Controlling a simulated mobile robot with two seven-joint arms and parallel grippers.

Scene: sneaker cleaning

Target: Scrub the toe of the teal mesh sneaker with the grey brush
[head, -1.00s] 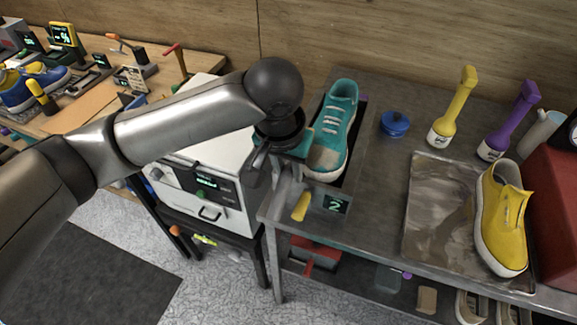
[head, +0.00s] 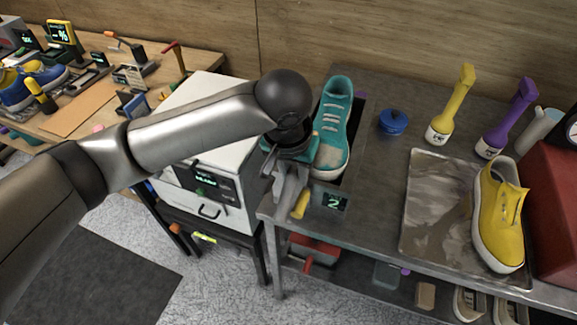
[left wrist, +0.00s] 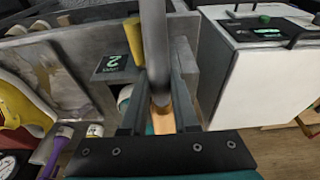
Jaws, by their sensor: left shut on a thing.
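The teal mesh sneaker (head: 332,122) lies on a dark tray on the metal bench in the head view, toe toward the front edge. Its toe (head: 328,160) looks greyish and dull. My left gripper (head: 282,180) is beside the toe, on its left, above the bench's front left corner. It is shut on a long grey thing (left wrist: 154,45), apparently the grey brush, which runs between the fingers in the left wrist view. Its bristles cannot be made out. I cannot tell whether it touches the sneaker. My right gripper is not in view.
A display reading 2 (head: 333,201) and a yellow piece (head: 301,204) sit at the bench front. A blue lidded pot (head: 393,122), yellow brush (head: 452,108), purple brush (head: 508,120) and metal tray (head: 430,215) with a yellow sneaker (head: 499,213) stand right. A white cabinet (head: 205,110) is left.

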